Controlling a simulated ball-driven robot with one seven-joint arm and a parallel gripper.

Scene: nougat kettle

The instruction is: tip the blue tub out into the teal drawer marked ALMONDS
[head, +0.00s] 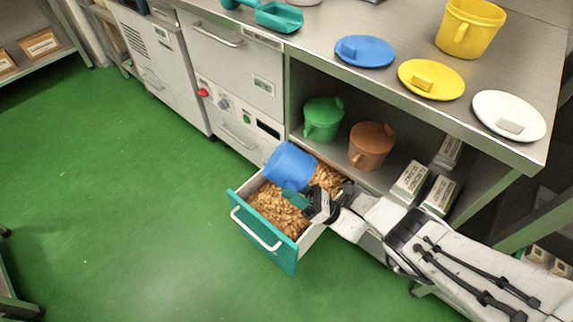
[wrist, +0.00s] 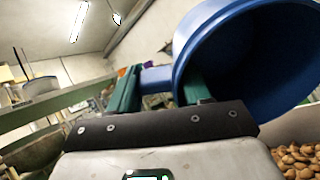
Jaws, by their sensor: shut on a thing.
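The blue tub (head: 290,166) is tilted over the open teal drawer (head: 264,236) in the head view. The drawer holds a heap of almonds (head: 276,207). My gripper (head: 300,198) is shut on the blue tub, at its handle. In the wrist view the tub (wrist: 250,50) lies on its side with its mouth facing the camera, and its visible inside looks empty. The green fingers (wrist: 160,90) are on either side of the handle (wrist: 157,78). Almonds (wrist: 298,160) show below the tub at the right. No marking on the drawer front can be read.
A green tub (head: 322,120) and a brown tub (head: 370,146) stand on the shelf behind the drawer, with labelled boxes (head: 410,182) at right. On the counter are blue, yellow and white lids (head: 508,116) and a yellow tub (head: 470,26). The green floor at left is clear.

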